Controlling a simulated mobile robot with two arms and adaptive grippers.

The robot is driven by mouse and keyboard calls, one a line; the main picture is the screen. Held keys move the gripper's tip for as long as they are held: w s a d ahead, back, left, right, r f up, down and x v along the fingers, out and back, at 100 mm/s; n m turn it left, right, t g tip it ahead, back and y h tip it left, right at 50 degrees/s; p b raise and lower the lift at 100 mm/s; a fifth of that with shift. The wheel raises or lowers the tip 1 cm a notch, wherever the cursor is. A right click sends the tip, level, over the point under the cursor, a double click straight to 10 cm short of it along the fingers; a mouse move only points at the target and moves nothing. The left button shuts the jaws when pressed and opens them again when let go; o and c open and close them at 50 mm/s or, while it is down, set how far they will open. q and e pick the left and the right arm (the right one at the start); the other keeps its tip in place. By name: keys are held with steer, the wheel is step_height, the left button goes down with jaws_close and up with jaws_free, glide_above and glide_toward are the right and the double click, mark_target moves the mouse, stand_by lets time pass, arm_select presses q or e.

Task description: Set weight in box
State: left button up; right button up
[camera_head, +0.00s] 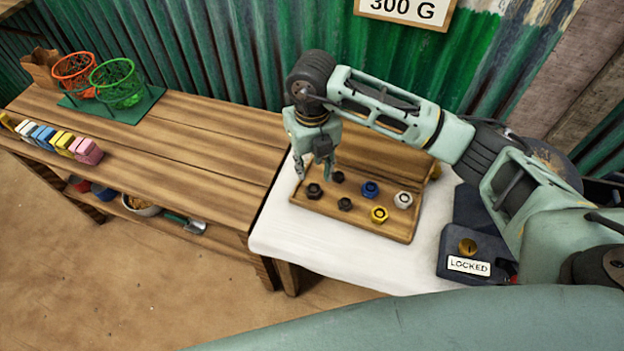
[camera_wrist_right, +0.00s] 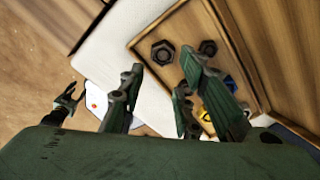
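The open wooden box (camera_head: 348,220) lies on a white cloth with its lid tilted back. Several hex weights stand in it: a black one (camera_head: 314,191) at the left, two smaller dark ones (camera_head: 338,177) (camera_head: 345,203), a blue one (camera_head: 370,189), a yellow one (camera_head: 380,214) and a pale grey one (camera_head: 403,200). My right gripper (camera_head: 314,172) points down over the box's left end, fingers apart, nothing visible between them. In the right wrist view its fingers (camera_wrist_right: 165,90) flank the large black weight (camera_wrist_right: 163,52), which shows beyond them. My left gripper is outside the head view; a dark claw-like part at the wrist view's left is unclear.
A dark lock unit with a LOCKED label (camera_head: 468,265) sits right of the box. The wooden bench (camera_head: 190,150) holds a green stand with red and green baskets (camera_head: 118,84) and coloured blocks (camera_head: 60,142). White cloth (camera_head: 310,245) before the box is clear.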

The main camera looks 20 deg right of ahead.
step_height(320, 180, up, 4)
steer(key=shift+f, duration=0.15)
steer(key=shift+s, duration=0.1)
stand_by(0.5)
